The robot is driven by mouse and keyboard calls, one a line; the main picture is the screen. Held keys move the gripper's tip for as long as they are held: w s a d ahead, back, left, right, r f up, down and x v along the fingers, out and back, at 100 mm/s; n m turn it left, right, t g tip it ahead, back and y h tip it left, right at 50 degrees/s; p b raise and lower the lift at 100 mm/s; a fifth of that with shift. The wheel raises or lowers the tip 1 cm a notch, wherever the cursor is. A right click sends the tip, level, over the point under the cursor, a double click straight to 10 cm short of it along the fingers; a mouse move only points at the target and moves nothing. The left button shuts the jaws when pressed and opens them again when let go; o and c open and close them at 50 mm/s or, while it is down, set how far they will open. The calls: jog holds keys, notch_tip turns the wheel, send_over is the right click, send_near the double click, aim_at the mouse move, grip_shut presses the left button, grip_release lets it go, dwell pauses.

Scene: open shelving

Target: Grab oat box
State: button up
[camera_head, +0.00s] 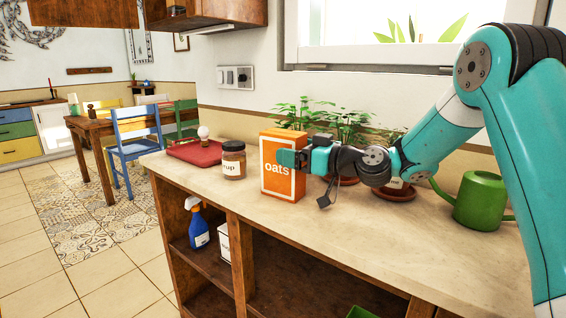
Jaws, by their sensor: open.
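The oat box (270,184) is orange with a white border and the word "oats", and stands upright on the counter (215,197). My gripper (291,159) is open at the box's upper right part. One teal finger overlaps the front face in the picture. The other finger is hard to make out, so I cannot tell whether it lies behind the box or whether either finger touches it. My teal arm comes in from the right.
A brown-lidded jar (233,160) stands just left of the box. A red tray (192,152) lies further left. Potted plants (349,125) stand behind my gripper, and a green watering can (478,202) is at right. The counter's front strip is clear.

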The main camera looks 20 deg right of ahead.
jog(key=shift+x, duration=0.9)
jog(key=shift+c, duration=0.4)
jog(key=c, duration=1.1)
jog(key=shift+c, duration=0.6)
jog(key=shift+r, duration=0.2)
